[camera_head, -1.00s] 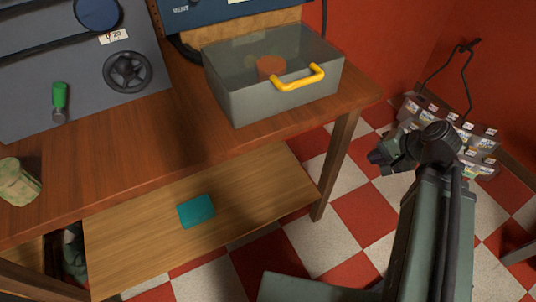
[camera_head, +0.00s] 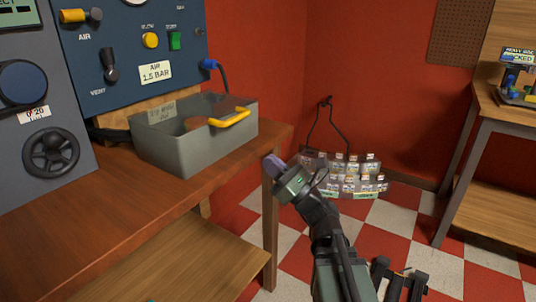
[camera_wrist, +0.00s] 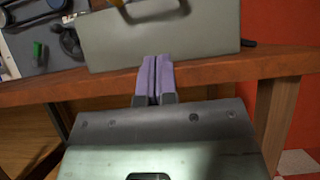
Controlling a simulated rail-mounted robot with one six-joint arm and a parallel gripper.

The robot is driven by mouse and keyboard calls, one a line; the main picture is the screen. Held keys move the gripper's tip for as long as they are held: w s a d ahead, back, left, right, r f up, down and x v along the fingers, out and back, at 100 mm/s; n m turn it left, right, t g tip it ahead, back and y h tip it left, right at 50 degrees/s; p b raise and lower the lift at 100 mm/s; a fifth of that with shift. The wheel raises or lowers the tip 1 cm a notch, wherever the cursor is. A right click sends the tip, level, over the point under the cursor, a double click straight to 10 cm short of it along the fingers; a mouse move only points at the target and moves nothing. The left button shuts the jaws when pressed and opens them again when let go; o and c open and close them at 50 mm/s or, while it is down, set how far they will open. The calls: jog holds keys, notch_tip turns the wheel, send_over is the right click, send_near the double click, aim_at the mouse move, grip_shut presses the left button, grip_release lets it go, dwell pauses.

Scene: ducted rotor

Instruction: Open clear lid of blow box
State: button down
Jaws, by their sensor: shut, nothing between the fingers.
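The blow box (camera_head: 190,145) is a grey open-topped-looking bin on the wooden bench, under the blue air panel. Its clear lid (camera_head: 185,112) lies across the top and appears closed. A yellow handle (camera_head: 230,118) is at the lid's right edge. My gripper (camera_head: 272,164) is to the right of and below the handle, apart from the box, near the bench's right end. In the wrist view, my gripper's purple fingers (camera_wrist: 155,76) are together and empty, pointing at the box's grey wall (camera_wrist: 170,35). The yellow handle is partly cut off at that view's top edge.
The wooden bench (camera_head: 130,200) has bare space in front of the box. The blue panel (camera_head: 130,50) with knobs and a hose stands behind. A rack of small labelled items (camera_head: 345,175) is on the right, and another table (camera_head: 500,110) is farther right.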

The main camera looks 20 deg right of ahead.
jog(key=w+a+r+p, duration=0.4)
jog(key=w+r+p, duration=0.1)
jog(key=r+p, duration=0.2)
jog(key=shift+w+a+r, duration=0.2)
jog(key=shift+a+r, duration=0.05)
jog(key=shift+r, duration=0.25)
